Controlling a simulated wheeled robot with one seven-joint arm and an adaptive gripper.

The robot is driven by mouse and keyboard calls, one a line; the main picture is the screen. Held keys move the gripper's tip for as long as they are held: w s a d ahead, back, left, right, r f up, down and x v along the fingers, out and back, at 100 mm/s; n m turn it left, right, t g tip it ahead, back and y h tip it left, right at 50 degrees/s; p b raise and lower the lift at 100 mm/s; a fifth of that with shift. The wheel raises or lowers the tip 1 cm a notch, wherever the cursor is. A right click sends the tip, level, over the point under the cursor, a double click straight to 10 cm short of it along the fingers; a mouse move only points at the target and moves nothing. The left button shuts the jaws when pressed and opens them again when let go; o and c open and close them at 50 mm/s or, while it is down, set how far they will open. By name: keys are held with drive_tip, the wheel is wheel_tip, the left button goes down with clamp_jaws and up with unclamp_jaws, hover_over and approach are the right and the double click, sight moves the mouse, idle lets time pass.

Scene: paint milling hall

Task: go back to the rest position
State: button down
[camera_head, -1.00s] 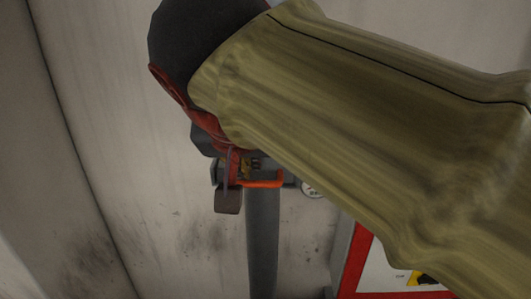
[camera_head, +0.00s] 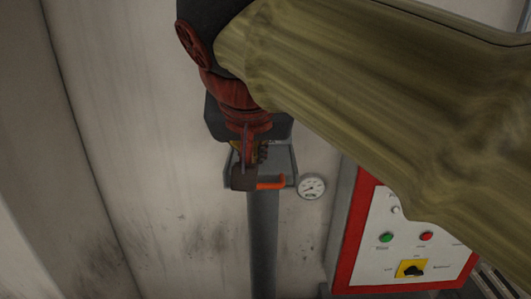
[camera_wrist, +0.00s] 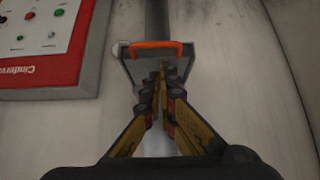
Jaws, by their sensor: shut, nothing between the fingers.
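My gripper (camera_head: 245,165) hangs below my sleeved arm in the head view, in front of a grey post. Its fingertips (camera_wrist: 161,80) are close together in the wrist view and hold nothing. They point toward an orange handle (camera_wrist: 155,47) on a grey bracket (camera_wrist: 128,66). The handle (camera_head: 271,183) also shows just right of my gripper in the head view, partly covered by it. I cannot tell whether the fingers touch the bracket.
The grey post (camera_head: 263,240) stands before a stained pale wall (camera_head: 140,150). A round gauge (camera_head: 311,187) is right of the bracket. A red-framed control panel (camera_head: 400,240) with buttons and a yellow switch is at lower right, partly behind my arm. The left side is clear.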

drive_tip(key=shift+s+r, duration=0.2)
drive_tip(key=shift+r, duration=0.05)
